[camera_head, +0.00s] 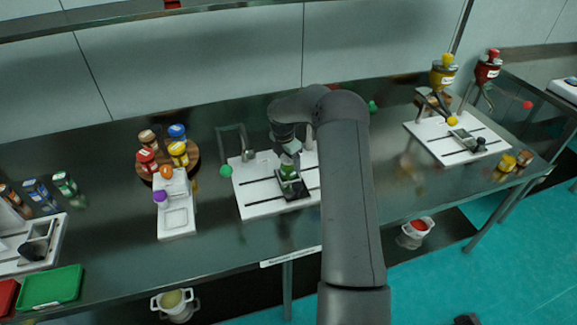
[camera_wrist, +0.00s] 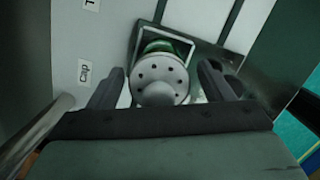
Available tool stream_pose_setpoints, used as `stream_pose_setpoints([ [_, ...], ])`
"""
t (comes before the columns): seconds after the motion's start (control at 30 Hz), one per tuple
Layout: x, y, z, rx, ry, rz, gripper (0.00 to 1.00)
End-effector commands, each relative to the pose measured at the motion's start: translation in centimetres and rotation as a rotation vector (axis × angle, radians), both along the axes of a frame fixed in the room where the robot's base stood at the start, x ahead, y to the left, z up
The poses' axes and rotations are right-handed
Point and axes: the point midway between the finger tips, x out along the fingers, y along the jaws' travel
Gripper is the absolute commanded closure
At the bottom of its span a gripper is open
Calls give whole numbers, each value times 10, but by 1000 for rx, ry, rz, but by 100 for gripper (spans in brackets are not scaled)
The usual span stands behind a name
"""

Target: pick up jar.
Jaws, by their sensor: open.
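A green jar (camera_head: 288,169) stands upright on a dark square holder (camera_head: 296,192) on the white slotted board (camera_head: 256,190) in the middle of the table. In the wrist view the jar shows from above as a round grey lid (camera_wrist: 160,72) with small holes and a knob, with green below it. My gripper (camera_head: 289,148) is over the jar, pointing down. In the wrist view my gripper (camera_wrist: 165,88) is open, one finger on each side of the lid, with gaps visible between fingers and lid. My arm hides the right part of the board.
A round wooden stand (camera_head: 190,158) with several capped jars is to the left. A white block (camera_head: 177,222) with an orange and a purple ball stands beside the board. A second white board (camera_head: 440,143) with yellow and red funnels is at the right. A green tray (camera_head: 52,288) lies front left.

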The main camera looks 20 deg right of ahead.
Motion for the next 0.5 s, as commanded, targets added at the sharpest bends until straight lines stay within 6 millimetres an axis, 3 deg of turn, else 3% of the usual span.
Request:
stream_pose_setpoints([
  [0.33,1,-1,-8,-1,-1,0,29],
  [0.5,1,-1,-8,-1,-1,0,74],
])
